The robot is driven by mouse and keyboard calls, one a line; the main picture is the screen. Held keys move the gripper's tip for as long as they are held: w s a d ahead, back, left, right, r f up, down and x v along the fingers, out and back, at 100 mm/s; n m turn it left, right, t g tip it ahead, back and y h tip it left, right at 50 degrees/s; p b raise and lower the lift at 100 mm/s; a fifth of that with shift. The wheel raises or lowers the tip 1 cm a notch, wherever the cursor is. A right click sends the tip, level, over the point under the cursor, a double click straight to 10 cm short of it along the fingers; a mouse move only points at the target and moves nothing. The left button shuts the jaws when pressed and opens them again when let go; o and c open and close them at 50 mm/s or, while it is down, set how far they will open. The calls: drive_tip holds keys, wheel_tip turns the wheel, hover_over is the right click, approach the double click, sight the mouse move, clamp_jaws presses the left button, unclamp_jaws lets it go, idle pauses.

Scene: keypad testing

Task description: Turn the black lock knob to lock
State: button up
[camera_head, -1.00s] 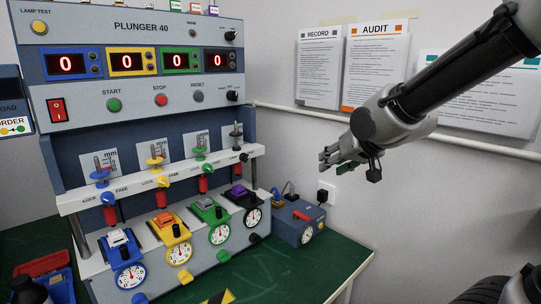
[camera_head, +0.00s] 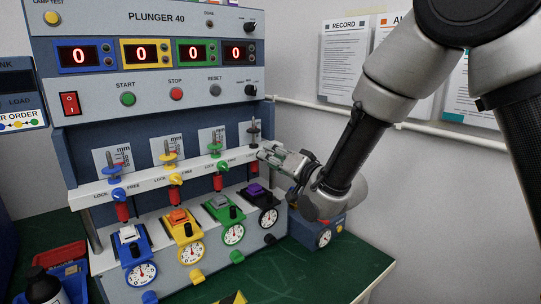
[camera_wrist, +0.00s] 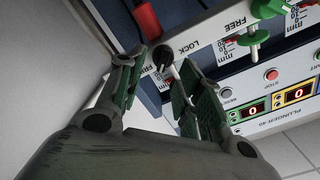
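The black lock knob (camera_wrist: 163,56) shows in the wrist view on the white rail, near the printed words LOCK and FREE. My gripper (camera_wrist: 158,70) is open, with one finger on each side of the knob; I cannot tell whether they touch it. In the head view my gripper (camera_head: 266,151) reaches to the right end of the white rail (camera_head: 147,183), and its fingers hide the black knob. Blue (camera_head: 118,194), yellow (camera_head: 176,179) and green (camera_head: 222,167) lock knobs sit along the same rail to the left.
The displays on the Plunger 40 panel (camera_head: 142,89) each read 0. Coloured switch boxes and dials stand below the rail. A blue box with a gauge (camera_head: 323,239) stands right of the machine, under my arm. Green table (camera_head: 330,270) is clear at the front right.

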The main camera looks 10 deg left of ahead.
drive_tip(key=shift+x, duration=1.15)
clamp_jaws()
drive_tip(key=shift+n, duration=0.4)
drive_tip(key=shift+s+a+n, duration=0.2)
drive_tip(key=shift+s+n, duration=0.05)
drive_tip(key=shift+n, duration=2.6)
drive_tip(key=shift+s+a+n, duration=0.15)
drive_tip(key=shift+s+n, duration=0.1)
drive_tip(key=shift+n, duration=2.65)
drive_tip(key=shift+s+a+n, duration=0.2)
drive_tip(key=shift+n, duration=2.65)
